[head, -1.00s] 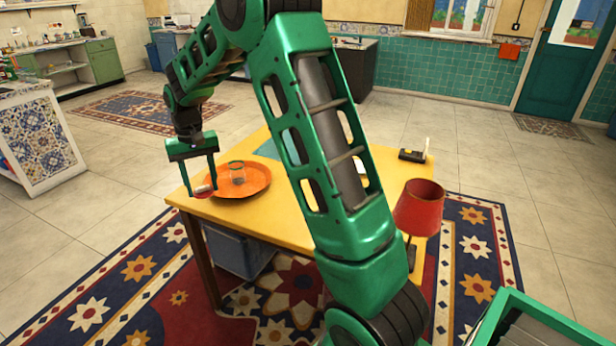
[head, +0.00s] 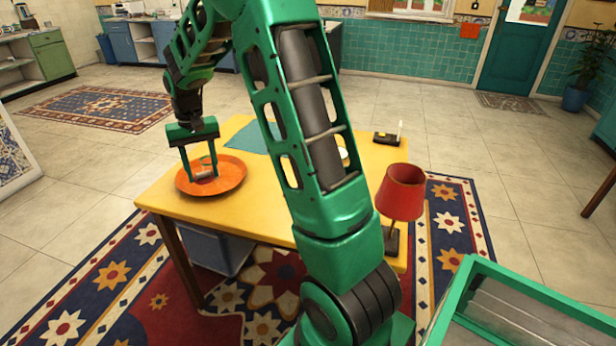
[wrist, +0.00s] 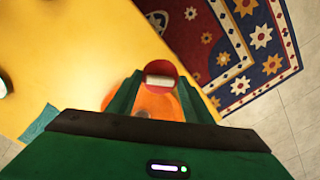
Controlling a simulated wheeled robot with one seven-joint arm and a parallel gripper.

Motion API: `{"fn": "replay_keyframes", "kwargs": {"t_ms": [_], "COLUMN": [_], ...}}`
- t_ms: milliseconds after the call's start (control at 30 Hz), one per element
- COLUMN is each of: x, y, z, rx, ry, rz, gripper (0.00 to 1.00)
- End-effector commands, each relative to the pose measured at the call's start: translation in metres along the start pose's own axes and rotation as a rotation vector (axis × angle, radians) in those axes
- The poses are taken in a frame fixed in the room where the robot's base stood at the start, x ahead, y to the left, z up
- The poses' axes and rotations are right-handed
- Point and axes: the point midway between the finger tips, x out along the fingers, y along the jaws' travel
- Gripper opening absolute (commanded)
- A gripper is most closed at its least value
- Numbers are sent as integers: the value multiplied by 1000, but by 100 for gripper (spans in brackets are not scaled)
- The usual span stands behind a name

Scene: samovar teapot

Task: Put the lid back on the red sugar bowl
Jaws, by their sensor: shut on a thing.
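My gripper (head: 202,176) points down over the orange tray (head: 236,180) at the table's left end. In the wrist view, its two fingers are shut on a small red round thing with a pale block (wrist: 160,80) between the fingertips; it looks like the red lid (wrist: 160,66). In the head view the held thing is small and mostly hidden by the fingers. I cannot make out the red sugar bowl; my arm hides part of the table.
The yellow table (head: 262,213) has clear room at its front. A red lamp (head: 401,192) stands at its right end, a black object (head: 386,138) at the back right, and a teal cloth (head: 255,138) at the back. A blue bin (head: 215,250) is underneath.

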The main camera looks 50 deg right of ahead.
Motion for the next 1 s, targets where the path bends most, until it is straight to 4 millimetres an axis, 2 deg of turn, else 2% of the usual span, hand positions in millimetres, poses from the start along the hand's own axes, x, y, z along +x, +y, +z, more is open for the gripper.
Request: {"fn": "replay_keyframes", "kwargs": {"t_ms": [33, 200, 400, 500, 600, 700, 800, 1000], "x": [0, 3, 8, 11, 13, 16, 17, 22], "y": [29, 107, 189, 222, 247, 264, 273, 278], "z": [3, 22, 58, 80, 100, 116, 125, 132], "rx": [47, 178, 335, 406, 465, 508, 534, 549], "ry": [0, 1, 4, 5, 7, 7, 9, 7], "rz": [-2, -7, -11, -12, -13, -14, -15, -15], "gripper": [25, 25, 25, 25, 25, 25, 25, 25]}}
